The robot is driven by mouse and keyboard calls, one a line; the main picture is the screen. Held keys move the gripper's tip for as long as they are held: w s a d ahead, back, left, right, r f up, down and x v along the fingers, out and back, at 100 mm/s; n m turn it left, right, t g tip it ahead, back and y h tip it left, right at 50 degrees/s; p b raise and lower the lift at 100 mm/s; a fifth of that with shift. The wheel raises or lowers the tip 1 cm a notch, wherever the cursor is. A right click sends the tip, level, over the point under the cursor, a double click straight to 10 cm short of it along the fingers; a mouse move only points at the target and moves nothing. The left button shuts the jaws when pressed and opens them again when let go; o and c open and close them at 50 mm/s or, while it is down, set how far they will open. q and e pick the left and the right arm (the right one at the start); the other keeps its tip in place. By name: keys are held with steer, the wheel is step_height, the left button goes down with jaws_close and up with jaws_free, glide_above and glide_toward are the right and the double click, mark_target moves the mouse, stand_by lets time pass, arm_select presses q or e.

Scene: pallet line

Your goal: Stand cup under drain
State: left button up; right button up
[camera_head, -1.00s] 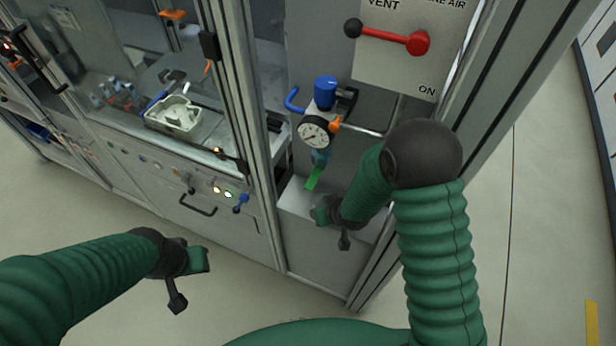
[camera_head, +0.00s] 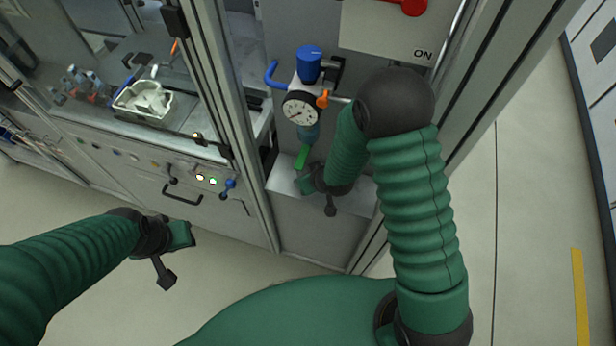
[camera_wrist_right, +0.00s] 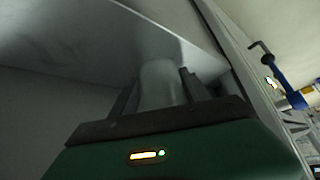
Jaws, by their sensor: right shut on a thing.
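In the right wrist view a pale, translucent cup (camera_wrist_right: 160,82) stands between the two dark fingers of my right gripper (camera_wrist_right: 158,92), which is shut on it. In the head view my right gripper (camera_head: 306,182) is low over the grey ledge, just below the green drain piece (camera_head: 302,157). This hangs under the clear bowl (camera_head: 308,132) of the gauge unit. The cup is hidden there, so I cannot tell whether it touches the ledge. My left gripper (camera_head: 182,236) is over the floor at left, away from everything; its jaws are unclear.
The round gauge (camera_head: 300,108) and blue knob (camera_head: 310,62) are above the drain. A grey ledge (camera_head: 288,178) lies below, beside a metal frame post (camera_head: 235,120). A white tray (camera_head: 128,106) sits inside the cabinet at left. The floor at right is clear.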

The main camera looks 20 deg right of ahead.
steer(key=o, duration=1.4)
steer(key=shift+w+d+f, duration=0.1)
steer(key=shift+w+f, duration=0.05)
steer(key=shift+w, duration=0.05)
steer(key=shift+o, duration=1.3)
steer(key=shift+d, duration=0.1)
steer(key=shift+s, duration=0.15)
